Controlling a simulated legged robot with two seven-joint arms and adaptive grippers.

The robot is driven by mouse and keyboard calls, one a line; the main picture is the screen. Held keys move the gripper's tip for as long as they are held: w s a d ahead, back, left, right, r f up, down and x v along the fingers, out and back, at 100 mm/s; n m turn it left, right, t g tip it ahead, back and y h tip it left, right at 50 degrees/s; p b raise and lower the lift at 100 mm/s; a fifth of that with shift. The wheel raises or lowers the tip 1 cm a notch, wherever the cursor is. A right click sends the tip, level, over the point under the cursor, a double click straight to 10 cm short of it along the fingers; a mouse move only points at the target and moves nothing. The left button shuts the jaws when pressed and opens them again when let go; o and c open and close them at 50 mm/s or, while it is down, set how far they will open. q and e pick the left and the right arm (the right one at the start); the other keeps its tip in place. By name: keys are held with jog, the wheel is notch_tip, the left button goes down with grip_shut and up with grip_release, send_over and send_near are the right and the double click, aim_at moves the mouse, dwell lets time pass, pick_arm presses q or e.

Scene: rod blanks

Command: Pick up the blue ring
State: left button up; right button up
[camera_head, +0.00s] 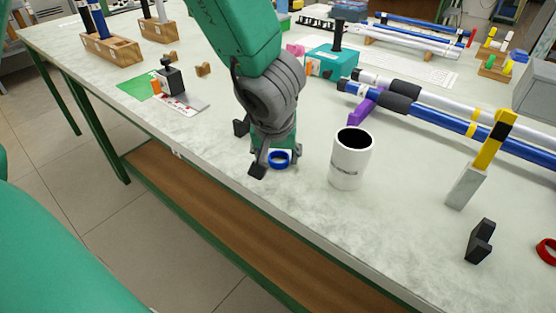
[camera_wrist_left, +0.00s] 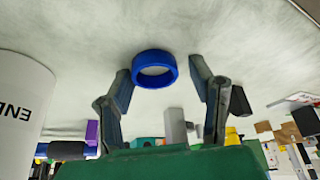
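The blue ring (camera_head: 279,159) lies on the pale tabletop near its front edge, just left of a white cup. My left gripper (camera_head: 264,164) reaches down over it from above, with a dark fingertip just left of the ring. In the left wrist view the two fingers (camera_wrist_left: 162,88) are spread apart. The ring (camera_wrist_left: 154,70) shows in the gap between their tips, with space on both sides, and neither finger visibly touches it. In the head view the gripper hides part of the area around the ring. My right gripper does not show.
The white cup (camera_head: 350,160) stands close to the right of the ring. A yellow-and-black piece on a grey block (camera_head: 467,186), a black bracket (camera_head: 480,241) and a red ring (camera_head: 547,250) are farther right. Blue and white rods lie behind. The front table edge is close.

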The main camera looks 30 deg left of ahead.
pick_arm(q)
jog(key=c, duration=0.4)
jog(key=shift+d+r, duration=0.15)
jog(key=shift+d, duration=0.3)
jog(key=shift+c, duration=0.6)
jog(key=shift+r+p, duration=0.35)
notch_tip(320, 180, up, 9)
jog(key=p, duration=0.7)
jog(key=shift+a, duration=0.1)
